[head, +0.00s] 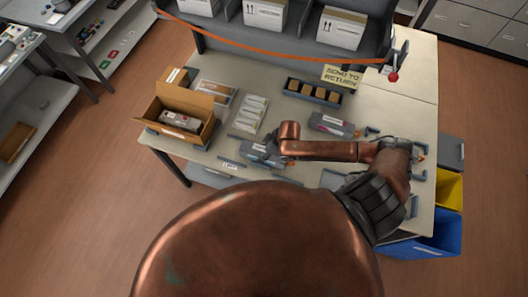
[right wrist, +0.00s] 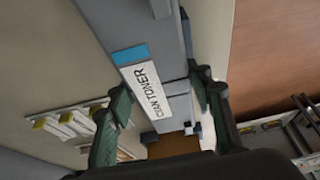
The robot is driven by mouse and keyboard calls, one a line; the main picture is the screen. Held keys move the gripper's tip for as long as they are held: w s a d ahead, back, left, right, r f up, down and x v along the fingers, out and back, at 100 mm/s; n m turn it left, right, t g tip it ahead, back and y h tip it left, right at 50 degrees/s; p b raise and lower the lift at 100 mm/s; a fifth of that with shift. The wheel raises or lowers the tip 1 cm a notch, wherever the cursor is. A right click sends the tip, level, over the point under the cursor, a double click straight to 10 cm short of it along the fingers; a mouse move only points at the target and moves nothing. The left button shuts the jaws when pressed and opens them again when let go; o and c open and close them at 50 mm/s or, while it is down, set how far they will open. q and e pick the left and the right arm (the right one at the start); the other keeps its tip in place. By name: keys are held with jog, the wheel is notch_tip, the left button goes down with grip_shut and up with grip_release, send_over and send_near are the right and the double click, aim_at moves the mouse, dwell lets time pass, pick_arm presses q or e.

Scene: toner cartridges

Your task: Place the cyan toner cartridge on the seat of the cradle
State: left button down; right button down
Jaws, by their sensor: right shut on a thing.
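The cyan toner cartridge (right wrist: 150,75) is a grey body with a cyan patch and a white label reading CYAN TONER. In the right wrist view it lies between the two fingers of my right gripper (right wrist: 163,108), which is shut on it. In the head view my right gripper (head: 272,150) holds the cartridge (head: 256,153) near the front edge of the bench; my wrist covers part of it. Blue-grey brackets (head: 335,180) show at the right of the bench, partly hidden by my right arm; I cannot tell which belong to the cradle. My left gripper is not in view.
A grey cartridge with a magenta mark (head: 331,125) lies behind my forearm. An open cardboard box (head: 160,105) holding a packed cartridge stands at the left. A dark tray (head: 313,91) of brown blocks is at the back. Yellow (head: 449,189) and blue bins stand right of the bench.

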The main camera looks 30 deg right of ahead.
jog(key=c, duration=1)
grip_release()
jog(key=v, duration=1.2)
jog(key=shift+b, duration=0.3)
